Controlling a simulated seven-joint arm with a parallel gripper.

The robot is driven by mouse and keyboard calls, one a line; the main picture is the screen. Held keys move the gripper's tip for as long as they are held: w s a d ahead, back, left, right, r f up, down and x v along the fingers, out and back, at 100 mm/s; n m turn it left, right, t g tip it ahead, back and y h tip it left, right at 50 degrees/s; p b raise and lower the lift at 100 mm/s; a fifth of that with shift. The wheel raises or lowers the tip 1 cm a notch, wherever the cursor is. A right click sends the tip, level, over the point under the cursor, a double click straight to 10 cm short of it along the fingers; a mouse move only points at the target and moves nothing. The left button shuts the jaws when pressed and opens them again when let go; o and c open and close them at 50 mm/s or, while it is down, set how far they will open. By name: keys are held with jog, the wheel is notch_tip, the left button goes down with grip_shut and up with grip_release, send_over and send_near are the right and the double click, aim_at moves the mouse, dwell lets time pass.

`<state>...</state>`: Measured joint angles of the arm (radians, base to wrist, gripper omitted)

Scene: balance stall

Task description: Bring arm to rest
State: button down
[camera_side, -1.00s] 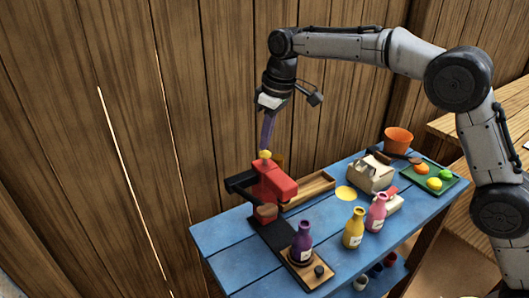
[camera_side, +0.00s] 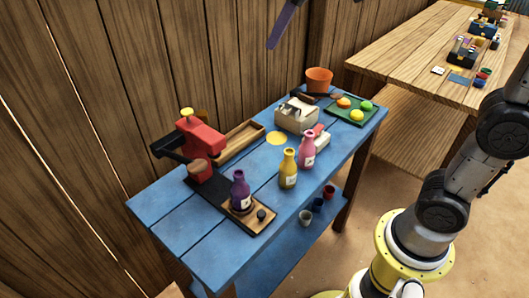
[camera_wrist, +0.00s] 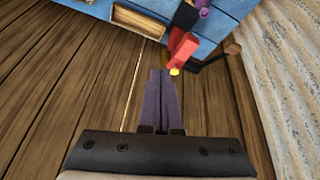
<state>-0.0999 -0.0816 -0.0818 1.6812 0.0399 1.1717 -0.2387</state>
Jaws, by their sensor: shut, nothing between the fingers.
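My gripper (camera_side: 273,45) shows only as purple fingers at the top edge of the side view, high above the blue table (camera_side: 165,222). In the wrist view my gripper (camera_wrist: 160,72) has its two purple fingers together with nothing between them. The red balance (camera_side: 202,139) with a yellow knob (camera_side: 187,113) stands on the table, clear of my gripper. A purple bottle (camera_side: 240,190) stands on the balance's wooden plate (camera_side: 262,227), beside a small dark weight (camera_side: 261,214). Most of my upper arm is out of the side view.
A yellow bottle (camera_side: 288,170) and a pink bottle (camera_side: 307,150) stand upright on the table. Behind them are a beige box (camera_side: 296,120), an orange pot (camera_side: 319,79) and a green tray (camera_side: 340,116) with colored pieces. A wooden wall (camera_side: 90,110) runs behind the table.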

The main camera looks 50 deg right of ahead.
jog(key=s+d+f+m, duration=0.1)
jog(key=s+d+f, duration=0.1)
jog(key=s, duration=0.5)
jog(key=s+d+f+m, duration=0.1)
jog(key=s+d+f, duration=0.15)
jog(key=s, duration=0.45)
jog(key=s+f+m+h, duration=0.1)
jog(key=s+f, duration=0.5)
jog(key=f, duration=0.4)
jog(key=shift+m, duration=0.4)
